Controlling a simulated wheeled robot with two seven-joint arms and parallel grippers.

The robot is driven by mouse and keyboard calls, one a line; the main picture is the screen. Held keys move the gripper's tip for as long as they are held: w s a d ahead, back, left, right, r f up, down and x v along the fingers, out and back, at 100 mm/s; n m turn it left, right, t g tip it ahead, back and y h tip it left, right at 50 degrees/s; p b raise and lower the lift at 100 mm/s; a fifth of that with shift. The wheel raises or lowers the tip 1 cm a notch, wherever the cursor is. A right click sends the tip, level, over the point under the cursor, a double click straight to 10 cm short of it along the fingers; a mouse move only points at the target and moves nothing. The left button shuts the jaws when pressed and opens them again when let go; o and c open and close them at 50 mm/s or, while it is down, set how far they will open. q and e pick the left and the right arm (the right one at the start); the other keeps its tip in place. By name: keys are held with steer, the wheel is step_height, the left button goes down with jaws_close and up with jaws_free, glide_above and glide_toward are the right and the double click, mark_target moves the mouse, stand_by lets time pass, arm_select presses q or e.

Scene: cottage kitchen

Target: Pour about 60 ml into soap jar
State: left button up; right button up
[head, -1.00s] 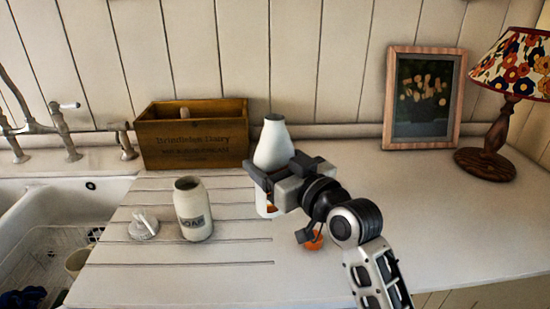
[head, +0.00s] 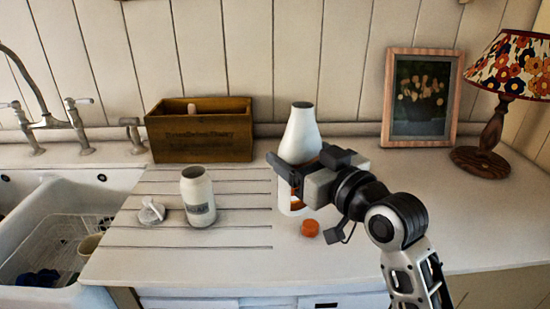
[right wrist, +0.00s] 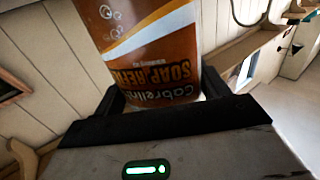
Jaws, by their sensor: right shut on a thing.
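The soap jar (head: 198,203) is an upright, open-mouthed white jar with a grey label, standing on the ridged drainboard. My right gripper (head: 286,174) is shut around the middle of a white refill bottle (head: 301,135) to the right of the jar. The bottle is upright and uncapped, with a dark open mouth. Its orange-brown soap label (right wrist: 155,45) fills the right wrist view. I cannot tell whether its base touches the counter. An orange cap (head: 310,228) lies by the base. The liquid levels are hidden. My left gripper is not in view.
The jar's pale lid (head: 151,212) lies left of the jar. A wooden box (head: 200,137) stands behind, against the wall. The sink (head: 50,215) is at left. A framed picture (head: 421,98) and a lamp (head: 492,135) stand at back right. The drainboard between jar and bottle is clear.

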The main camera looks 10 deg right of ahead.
steer(key=shift+a+r, duration=0.1)
steer(key=w+a+r+n+g+y+b, duration=0.25)
steer(key=a+n+g+y+b, duration=0.2)
steer(key=a, duration=0.45)
steer(key=w+a+r+n+g+y+b, duration=0.25)
steer(key=a+y+b, duration=0.25)
steer(key=a, duration=0.4)
arm_select(q)
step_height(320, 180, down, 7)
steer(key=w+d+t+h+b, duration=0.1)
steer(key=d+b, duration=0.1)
steer(key=b, duration=0.6)
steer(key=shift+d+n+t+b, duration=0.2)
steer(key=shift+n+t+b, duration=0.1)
arm_select(e)
steer(key=a+f+n+g, duration=0.2)
steer(key=a+f, duration=0.1)
steer(key=f, duration=0.3)
steer(key=shift+s+g, duration=0.15)
steer(key=shift+g, duration=0.15)
